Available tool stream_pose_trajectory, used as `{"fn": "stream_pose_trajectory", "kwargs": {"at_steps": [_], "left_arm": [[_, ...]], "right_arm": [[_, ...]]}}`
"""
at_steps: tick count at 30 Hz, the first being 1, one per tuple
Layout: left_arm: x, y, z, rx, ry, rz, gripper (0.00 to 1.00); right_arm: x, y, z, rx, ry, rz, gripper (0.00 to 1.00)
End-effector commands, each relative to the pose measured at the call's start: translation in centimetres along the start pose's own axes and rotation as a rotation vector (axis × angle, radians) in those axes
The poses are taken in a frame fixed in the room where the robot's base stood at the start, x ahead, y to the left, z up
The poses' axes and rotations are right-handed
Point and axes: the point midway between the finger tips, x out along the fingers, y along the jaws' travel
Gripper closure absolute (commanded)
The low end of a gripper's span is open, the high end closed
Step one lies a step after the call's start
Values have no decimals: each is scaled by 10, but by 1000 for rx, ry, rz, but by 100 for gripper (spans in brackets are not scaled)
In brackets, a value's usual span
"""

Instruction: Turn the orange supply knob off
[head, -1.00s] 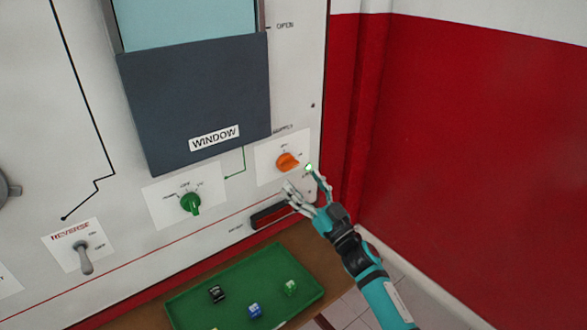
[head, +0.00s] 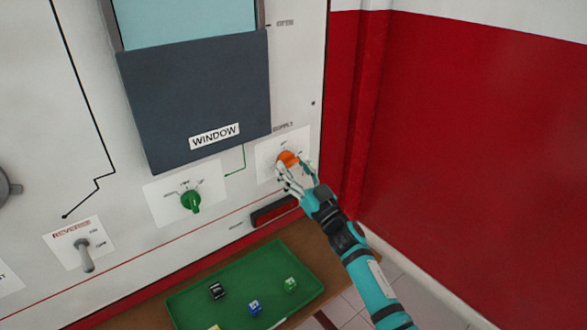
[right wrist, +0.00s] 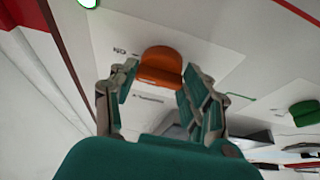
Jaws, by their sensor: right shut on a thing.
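The orange supply knob (head: 287,157) sits on a white plate at the right side of the panel, under the word SUPPLY. My right gripper (head: 295,168) is at the knob, with its fingers around it and partly covering its lower side. In the right wrist view the orange knob (right wrist: 161,64) shows between the two fingers (right wrist: 155,90), which are shut on it. The knob's exact pointer direction is hard to read. My left gripper is not in view.
A green knob (head: 191,202) and a grey reverse lever (head: 85,256) are to the left. The dark window cover (head: 195,95) is above. A green tray (head: 182,309) with several small cubes lies on the brown bench below. A red wall (head: 470,130) stands at the right.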

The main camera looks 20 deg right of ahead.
Motion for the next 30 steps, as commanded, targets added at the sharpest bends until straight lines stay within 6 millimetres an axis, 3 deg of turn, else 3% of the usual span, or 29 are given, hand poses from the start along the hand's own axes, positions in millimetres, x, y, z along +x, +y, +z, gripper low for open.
{"fn": "stream_pose_trajectory", "kwargs": {"at_steps": [3, 14, 30], "left_arm": [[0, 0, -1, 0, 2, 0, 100], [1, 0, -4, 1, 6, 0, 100], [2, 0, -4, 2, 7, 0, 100]], "right_arm": [[0, 0, 0, 0, 0, 0, 84], [0, 1, 0, -60, 0, -26, 84], [0, 5, -1, -474, -1, -197, 84]]}}
